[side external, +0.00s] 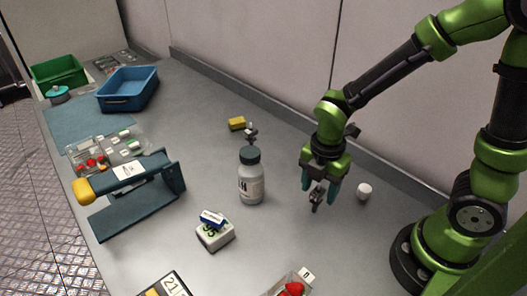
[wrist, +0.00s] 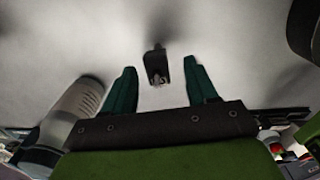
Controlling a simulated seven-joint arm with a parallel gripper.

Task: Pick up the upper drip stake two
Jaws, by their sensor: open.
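A small dark drip stake (side external: 316,196) shows below my gripper (side external: 319,203) in the side view. In the wrist view the dark stake (wrist: 156,66) lies between the two teal fingers of my gripper (wrist: 159,70), with clear gaps on both sides. My gripper is open, points down and holds nothing. I cannot tell the exact height of the fingertips over the stake. Another small dark and grey piece (side external: 251,132) stands behind the bottle, possibly a second stake; its details are too small to tell.
A grey bottle with a dark cap (side external: 251,185) stands left of my gripper and shows in the wrist view (wrist: 75,108). A white cap-like piece (side external: 364,190) is at right.

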